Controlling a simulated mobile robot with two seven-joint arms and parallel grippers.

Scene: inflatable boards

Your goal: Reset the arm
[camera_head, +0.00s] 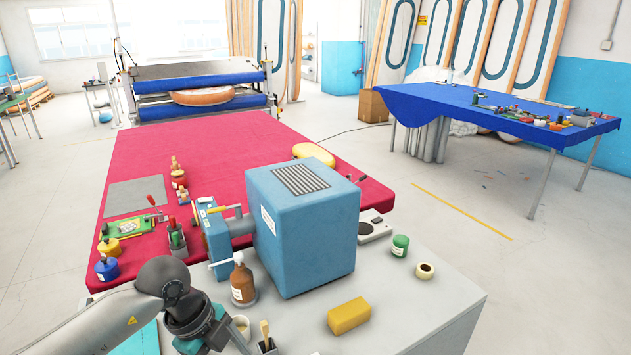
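My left arm comes in from the lower left, a grey link ending in dark joints near the bottom edge. Its gripper is not in view; the arm runs out at the frame's lower edge. My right arm and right gripper do not show. The arm's dark joints are in front of the grey worktop (405,310), left of a brown bottle (243,281) and close to a small pot with a brush (266,338).
A large blue machine (305,228) stands on the worktop. Behind is a red table (240,150) with several tools; a blue-covered table (430,100) stands at the right.

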